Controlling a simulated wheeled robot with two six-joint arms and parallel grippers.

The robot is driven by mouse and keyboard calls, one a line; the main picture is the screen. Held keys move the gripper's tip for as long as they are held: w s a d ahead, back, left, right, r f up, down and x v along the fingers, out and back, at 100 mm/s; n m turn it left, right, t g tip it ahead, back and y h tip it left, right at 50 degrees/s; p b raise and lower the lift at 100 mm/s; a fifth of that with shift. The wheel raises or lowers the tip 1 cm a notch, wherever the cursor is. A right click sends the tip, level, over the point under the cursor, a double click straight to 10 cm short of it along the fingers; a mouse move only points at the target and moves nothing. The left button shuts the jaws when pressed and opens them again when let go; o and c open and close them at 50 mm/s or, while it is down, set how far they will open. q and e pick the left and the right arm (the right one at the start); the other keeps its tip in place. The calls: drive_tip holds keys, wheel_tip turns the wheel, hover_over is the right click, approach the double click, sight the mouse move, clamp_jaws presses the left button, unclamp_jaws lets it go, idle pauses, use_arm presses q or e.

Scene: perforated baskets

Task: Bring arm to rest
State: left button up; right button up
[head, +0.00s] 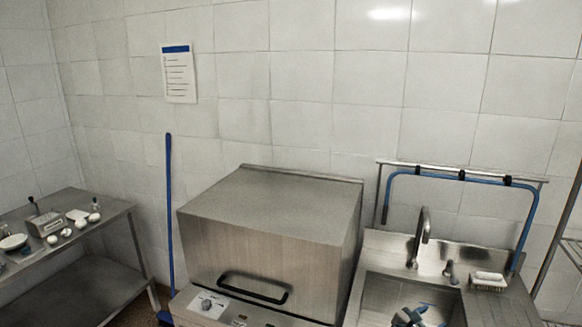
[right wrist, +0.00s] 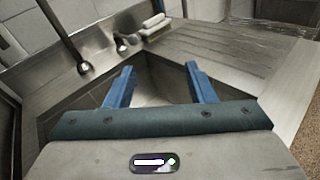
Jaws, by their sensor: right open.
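My right gripper (head: 424,313) shows at the bottom edge of the head view, over the sink. In the right wrist view its two blue fingers (right wrist: 160,80) stand apart with nothing between them. The metal sink basin (right wrist: 152,92) lies beyond and below the fingers; it also shows in the head view (head: 376,296). My left gripper is in neither view. Most of my right arm is out of the head picture.
A side table (head: 118,212) holds several small items. The drainboard (right wrist: 235,50) has bare room.

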drive_tip(key=s+a+f+m+g+y, duration=0.1)
drive_tip(key=s+f+m+g+y, duration=0.2)
drive_tip(key=s+m, duration=0.65)
drive_tip(key=s+f+m+g+y, duration=0.1)
drive_tip(key=s+f+m+y, duration=0.3)
drive_tip(key=s, duration=1.1)
drive_tip(key=s+a+r+m+y, duration=0.35)
drive_tip(key=s+a, duration=0.25)
drive_tip(key=s, duration=0.4)
drive_tip(key=s+a+r+m+y, duration=0.3)
drive_tip(key=s+a+m, duration=0.25)
drive_tip(key=s, duration=0.45)
wheel_tip(320, 180, down, 36)
drive_tip(key=d+g+b, duration=0.2)
drive_tip(key=b, duration=0.4)
use_arm(q)
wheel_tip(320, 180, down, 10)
drive_tip(key=b, duration=0.4)
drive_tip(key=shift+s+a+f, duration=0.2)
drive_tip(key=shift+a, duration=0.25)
use_arm(e)
drive_tip(key=s+d+f, duration=0.1)
drive_tip(key=s+f, duration=0.8)
drive_tip(key=f, duration=0.3)
drive_tip(key=s+f+g, duration=0.1)
drive_tip(key=s+f, duration=0.8)
drive_tip(key=f, duration=0.3)
drive_tip(key=shift+s+d, duration=0.2)
drive_tip(key=shift+d, duration=0.15)
